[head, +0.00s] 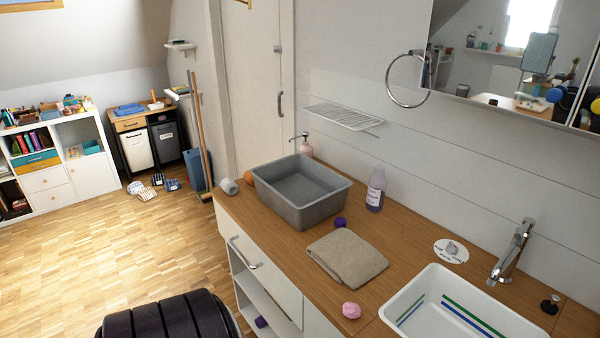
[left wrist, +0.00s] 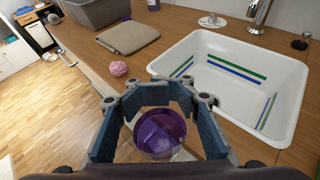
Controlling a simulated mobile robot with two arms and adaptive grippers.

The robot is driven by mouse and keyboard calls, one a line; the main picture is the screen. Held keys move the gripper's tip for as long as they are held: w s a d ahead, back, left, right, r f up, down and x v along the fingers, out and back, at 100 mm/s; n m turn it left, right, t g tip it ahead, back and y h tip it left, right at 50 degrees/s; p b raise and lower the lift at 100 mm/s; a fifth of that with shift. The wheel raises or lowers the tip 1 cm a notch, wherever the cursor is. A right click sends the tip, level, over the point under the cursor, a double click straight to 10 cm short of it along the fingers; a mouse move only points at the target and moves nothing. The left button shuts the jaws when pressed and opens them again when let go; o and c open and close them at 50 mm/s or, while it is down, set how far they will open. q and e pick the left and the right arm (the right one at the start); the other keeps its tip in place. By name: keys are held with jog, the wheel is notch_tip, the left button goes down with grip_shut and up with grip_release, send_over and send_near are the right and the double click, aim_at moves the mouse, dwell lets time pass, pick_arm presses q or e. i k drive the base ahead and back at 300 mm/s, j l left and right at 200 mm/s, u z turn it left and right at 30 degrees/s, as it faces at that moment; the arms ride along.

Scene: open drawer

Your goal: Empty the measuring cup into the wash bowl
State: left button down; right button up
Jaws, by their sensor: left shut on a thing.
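My left gripper (left wrist: 158,101) is shut on a clear measuring cup (left wrist: 158,152), seen from above in the left wrist view. Purple contents (left wrist: 160,130) show inside its round mouth. The cup is over the front edge of the counter, close to the white basin. Two basins could be the wash bowl: a white basin (left wrist: 216,101) with blue and green stripes, up and to the right of the cup, also in the head view (head: 421,289), and a grey tub (head: 297,215) farther along the counter. My right gripper is in neither view.
On the wooden counter (head: 287,257) are a folded beige cloth (head: 346,258), a pink ball-like item (head: 351,310), a purple item (head: 341,222) and a soap bottle (head: 375,190). A tap (head: 510,252) stands behind the white basin.

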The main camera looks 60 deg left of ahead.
aim_at(305, 192)
jog(key=j, duration=0.75)
jog(key=k+j, duration=0.1)
jog(key=j, duration=0.65)
jog(key=j+z, duration=0.1)
jog(key=j, duration=0.65)
jog(key=k+j, duration=0.15)
jog(key=j, duration=1.3)
jog(key=k+j, duration=0.15)
jog(key=j, duration=0.6)
jog(key=i+z, duration=0.05)
